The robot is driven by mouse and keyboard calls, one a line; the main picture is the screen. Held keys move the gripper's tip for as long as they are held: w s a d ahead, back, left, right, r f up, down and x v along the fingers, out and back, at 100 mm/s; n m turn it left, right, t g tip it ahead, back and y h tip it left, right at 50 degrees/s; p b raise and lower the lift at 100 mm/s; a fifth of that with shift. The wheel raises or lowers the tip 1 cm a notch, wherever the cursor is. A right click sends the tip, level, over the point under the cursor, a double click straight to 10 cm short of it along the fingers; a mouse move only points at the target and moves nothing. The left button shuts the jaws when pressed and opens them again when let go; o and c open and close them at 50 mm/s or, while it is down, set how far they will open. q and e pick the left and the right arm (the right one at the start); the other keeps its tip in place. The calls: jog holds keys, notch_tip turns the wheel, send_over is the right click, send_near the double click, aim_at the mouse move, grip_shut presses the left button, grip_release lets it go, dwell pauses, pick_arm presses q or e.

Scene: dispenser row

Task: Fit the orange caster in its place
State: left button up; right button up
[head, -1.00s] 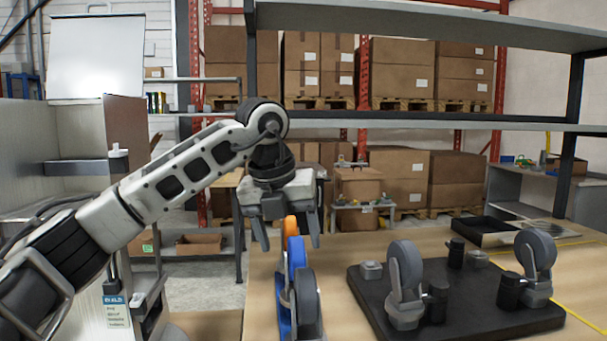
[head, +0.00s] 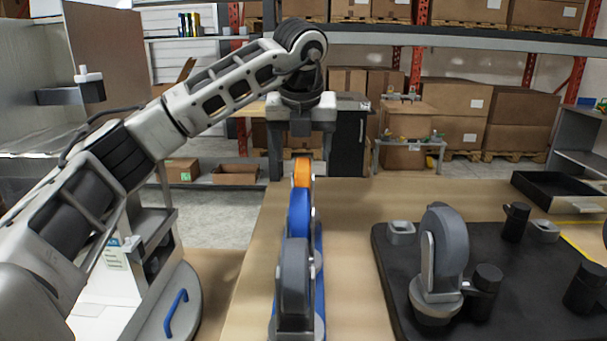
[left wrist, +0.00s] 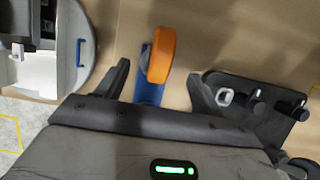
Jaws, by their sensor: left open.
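The orange caster (head: 302,172) stands at the far end of a row on a narrow blue holder (head: 318,262), behind a blue caster (head: 299,215) and a grey caster (head: 293,285). My left gripper (head: 302,160) is above the orange caster, fingers pointing down. In the left wrist view the open fingers (left wrist: 157,85) lie on either side of the orange wheel (left wrist: 161,54), with nothing gripped. A black base plate (head: 390,262) at the right carries a grey caster (head: 443,255) and light square seats (head: 401,232). My right gripper is not in view.
Black posts (head: 514,221) stand up from the plate. An open black tray (head: 560,190) sits at the back right of the wooden table (head: 350,215). Table space between holder and plate is clear. A round-edged stand with a blue handle (head: 173,312) is at left.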

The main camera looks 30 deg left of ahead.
aim_at(303, 177)
pick_arm(q)
jog(key=x, duration=0.7)
jog(key=shift+w+f, duration=0.15)
jog(key=shift+f, duration=0.15)
